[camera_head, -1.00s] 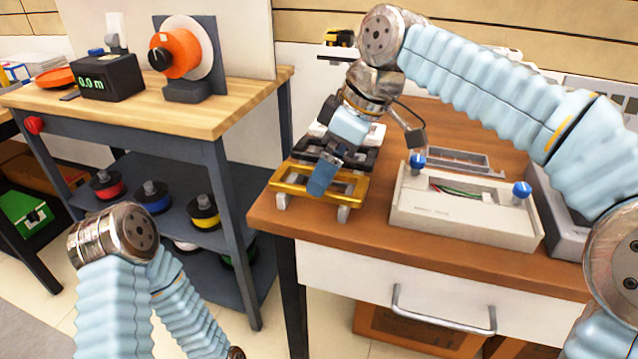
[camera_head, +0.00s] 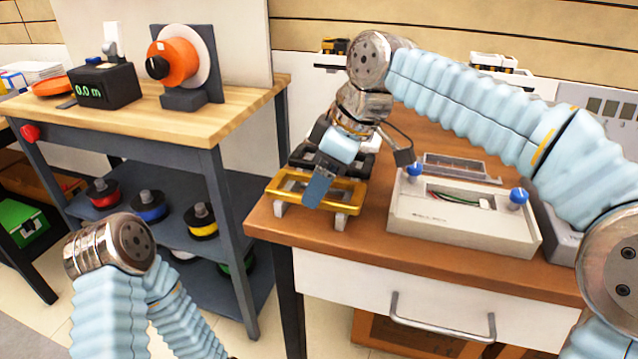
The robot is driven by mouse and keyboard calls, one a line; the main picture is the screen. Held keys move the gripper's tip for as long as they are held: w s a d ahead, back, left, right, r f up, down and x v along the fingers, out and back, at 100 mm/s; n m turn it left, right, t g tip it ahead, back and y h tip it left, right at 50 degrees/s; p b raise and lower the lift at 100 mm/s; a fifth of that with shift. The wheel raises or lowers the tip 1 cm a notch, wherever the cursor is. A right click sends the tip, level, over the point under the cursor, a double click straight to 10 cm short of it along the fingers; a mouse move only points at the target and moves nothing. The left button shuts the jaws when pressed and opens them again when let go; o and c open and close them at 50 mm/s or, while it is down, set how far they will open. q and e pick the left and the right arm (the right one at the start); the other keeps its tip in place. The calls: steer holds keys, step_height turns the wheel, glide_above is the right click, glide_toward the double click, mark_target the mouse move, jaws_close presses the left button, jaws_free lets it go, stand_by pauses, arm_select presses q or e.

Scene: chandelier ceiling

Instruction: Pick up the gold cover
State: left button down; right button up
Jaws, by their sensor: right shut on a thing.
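The gold cover (camera_head: 350,197) is a flat, frame-like piece. It rests on pale supports near the front left corner of the brown desk. My right gripper (camera_head: 317,190) comes down onto it from above, tilted, and is shut on it. The blue-grey finger hides part of the cover's middle and front bar. A similar black frame (camera_head: 357,163) lies just behind the gold cover, partly behind the gripper. My left arm shows at the lower left, but its gripper is out of the picture.
A cream box (camera_head: 460,230) with blue knobs stands to the right of the cover on the desk (camera_head: 300,231). A workbench (camera_head: 235,108) at the left holds a display box (camera_head: 104,85) and an orange reel (camera_head: 172,62). A gap separates bench and desk.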

steer(key=shift+r, duration=0.6)
steer(key=s+d+r, duration=0.2)
steer(key=s+r, duration=0.4)
steer(key=s+d+r, duration=0.2)
steer(key=s+r, duration=0.3)
steer(key=s, duration=0.2)
steer(key=shift+s+d+r, duration=0.15)
steer(key=shift+d+r, duration=0.1)
steer(key=shift+r, duration=0.15)
